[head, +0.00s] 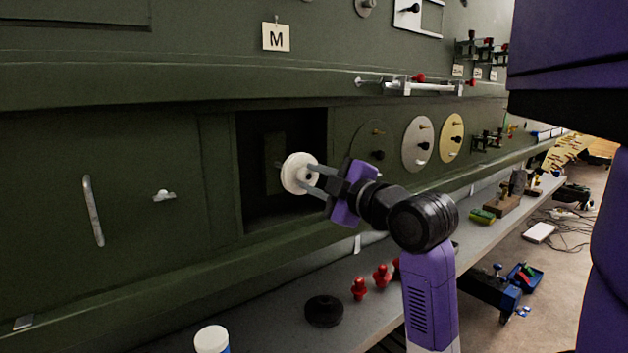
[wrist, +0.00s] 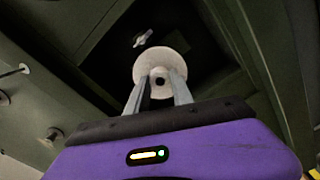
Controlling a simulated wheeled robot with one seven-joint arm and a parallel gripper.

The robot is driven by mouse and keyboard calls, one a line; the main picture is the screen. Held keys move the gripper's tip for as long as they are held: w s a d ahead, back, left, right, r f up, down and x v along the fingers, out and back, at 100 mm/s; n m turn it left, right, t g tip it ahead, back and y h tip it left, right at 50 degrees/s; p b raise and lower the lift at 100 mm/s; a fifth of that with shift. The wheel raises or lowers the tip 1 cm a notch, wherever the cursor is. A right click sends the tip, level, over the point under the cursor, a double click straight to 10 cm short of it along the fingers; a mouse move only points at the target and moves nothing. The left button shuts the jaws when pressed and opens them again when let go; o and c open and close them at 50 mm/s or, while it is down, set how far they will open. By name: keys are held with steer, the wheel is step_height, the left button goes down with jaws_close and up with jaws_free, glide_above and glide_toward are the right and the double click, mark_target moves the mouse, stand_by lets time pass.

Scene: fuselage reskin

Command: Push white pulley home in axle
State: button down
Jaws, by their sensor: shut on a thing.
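The white pulley (head: 297,172) is a round disc with a hub and a dark centre hole. My gripper (head: 311,179) is shut on its hub and holds it in front of the dark square recess in the green panel. In the wrist view the pulley (wrist: 161,66) sits between the fingertips (wrist: 158,88), its face towards the camera. A small pale metal piece (wrist: 142,38), possibly the axle, shows inside the recess beyond the pulley's upper left edge. In the head view the axle is mostly hidden behind the pulley; whether they touch, I cannot tell.
The grey shelf (head: 270,330) below holds a black disc (head: 323,311), red knobs (head: 381,276) and a white-capped jar (head: 211,340).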

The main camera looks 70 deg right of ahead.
mark_target(301, 174)
steer(key=shift+x, duration=2.45)
steer(key=c, duration=1.8)
jaws_free()
jaws_close()
